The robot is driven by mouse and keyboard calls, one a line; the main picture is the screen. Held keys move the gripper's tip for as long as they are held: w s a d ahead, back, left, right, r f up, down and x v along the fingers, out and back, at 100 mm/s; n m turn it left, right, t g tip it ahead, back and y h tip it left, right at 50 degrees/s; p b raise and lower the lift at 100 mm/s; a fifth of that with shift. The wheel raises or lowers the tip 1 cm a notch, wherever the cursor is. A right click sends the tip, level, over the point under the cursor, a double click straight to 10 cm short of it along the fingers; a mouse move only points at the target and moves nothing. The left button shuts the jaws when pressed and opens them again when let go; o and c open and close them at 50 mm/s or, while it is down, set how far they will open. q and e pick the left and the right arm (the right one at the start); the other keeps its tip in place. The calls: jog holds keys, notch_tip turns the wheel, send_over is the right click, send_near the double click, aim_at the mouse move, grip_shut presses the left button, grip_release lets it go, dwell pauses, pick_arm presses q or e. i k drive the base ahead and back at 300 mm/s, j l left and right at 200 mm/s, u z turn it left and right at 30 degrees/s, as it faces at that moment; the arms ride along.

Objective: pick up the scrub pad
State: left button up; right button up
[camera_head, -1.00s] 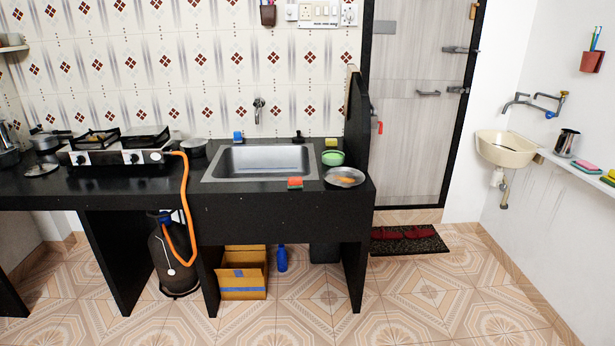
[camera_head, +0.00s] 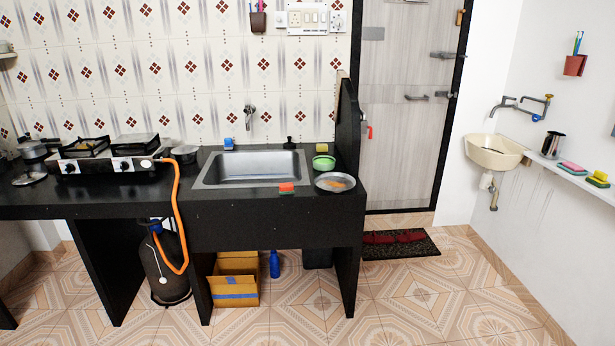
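Several pad-like pieces are in view, and I cannot tell which one the task means. A small orange-red pad with some green at its base (camera_head: 286,188) lies on the black counter at the front edge of the sink. A yellow pad (camera_head: 321,147) is behind the green bowl. A blue piece (camera_head: 228,143) stands at the sink's back left corner. A pink and green pad (camera_head: 572,168) and a yellow and green pad (camera_head: 598,179) lie on the right wall shelf. Neither of my grippers is in view.
The black counter (camera_head: 270,220) holds the sink (camera_head: 250,168), a green bowl (camera_head: 323,162), a steel plate (camera_head: 335,182) and a stove (camera_head: 105,158). An orange hose (camera_head: 176,215) hangs to a gas cylinder (camera_head: 165,268). A cardboard box (camera_head: 235,285) is below. The tiled floor in front is open.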

aim_at(287, 187)
jog(key=i+j, duration=0.1)
jog(key=i, duration=0.35)
jog(key=i+j, duration=0.15)
jog(key=i, duration=0.25)
jog(key=i+j, duration=0.1)
jog(key=i, duration=0.35)
